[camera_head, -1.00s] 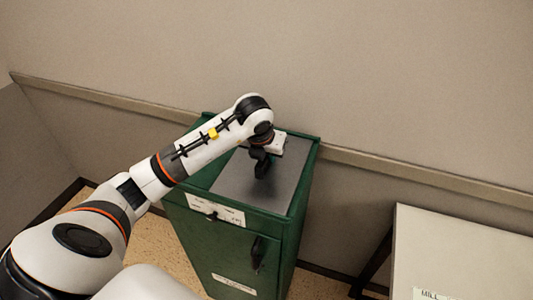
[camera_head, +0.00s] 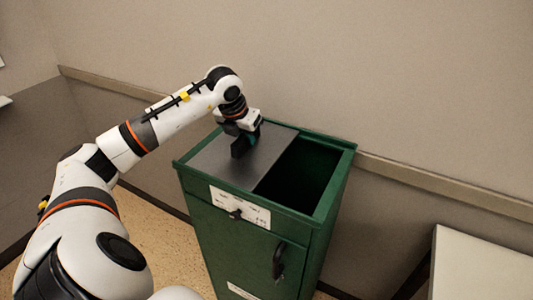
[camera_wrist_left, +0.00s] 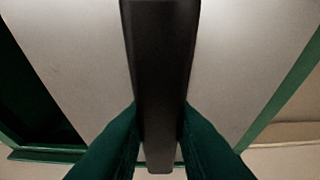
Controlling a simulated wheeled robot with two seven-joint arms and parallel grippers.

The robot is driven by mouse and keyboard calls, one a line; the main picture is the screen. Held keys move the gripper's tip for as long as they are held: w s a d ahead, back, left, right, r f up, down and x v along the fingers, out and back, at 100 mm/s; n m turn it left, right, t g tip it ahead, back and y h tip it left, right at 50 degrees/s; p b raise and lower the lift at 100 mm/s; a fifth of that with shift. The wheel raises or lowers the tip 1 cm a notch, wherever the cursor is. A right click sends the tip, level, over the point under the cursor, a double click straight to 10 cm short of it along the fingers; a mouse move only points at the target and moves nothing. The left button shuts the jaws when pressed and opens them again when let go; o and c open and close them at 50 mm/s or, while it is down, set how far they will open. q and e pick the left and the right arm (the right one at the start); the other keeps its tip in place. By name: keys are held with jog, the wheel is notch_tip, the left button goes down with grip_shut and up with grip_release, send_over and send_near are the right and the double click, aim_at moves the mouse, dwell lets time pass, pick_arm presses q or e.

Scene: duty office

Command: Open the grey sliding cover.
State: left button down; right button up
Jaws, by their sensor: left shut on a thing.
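The grey sliding cover (camera_head: 222,166) lies flat on top of the green cabinet (camera_head: 334,184) and covers the left part of its opening. The right part is open and dark inside. A black upright handle (camera_head: 239,147) stands on the cover. My left gripper (camera_head: 246,138) is at the handle, shut on it. In the left wrist view, the green fingers (camera_wrist_left: 160,145) press the black handle (camera_wrist_left: 163,70) from both sides, with the grey cover (camera_wrist_left: 75,50) behind. My right gripper is not in view.
The cabinet front has a white label (camera_head: 240,207), a small knob and a black door handle (camera_head: 278,262). A wall with a rail (camera_head: 430,182) runs behind. A pale table (camera_head: 485,265) stands at the right, with a gap between it and the cabinet.

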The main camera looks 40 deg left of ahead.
pick_arm(q)
jog(key=shift+s+a+b, duration=0.15)
jog(key=shift+a, duration=0.5)
jog(key=shift+s+a+b, duration=0.15)
jog(key=shift+a, duration=0.5)
jog(key=c, duration=1.3)
grip_release()
jog(key=shift+d, duration=0.1)
jog(key=shift+s+r, duration=0.2)
jog(key=shift+r, duration=0.3)
jog(key=v, duration=1.1)
jog(key=shift+s+b, duration=0.1)
jog(key=shift+b, duration=0.25)
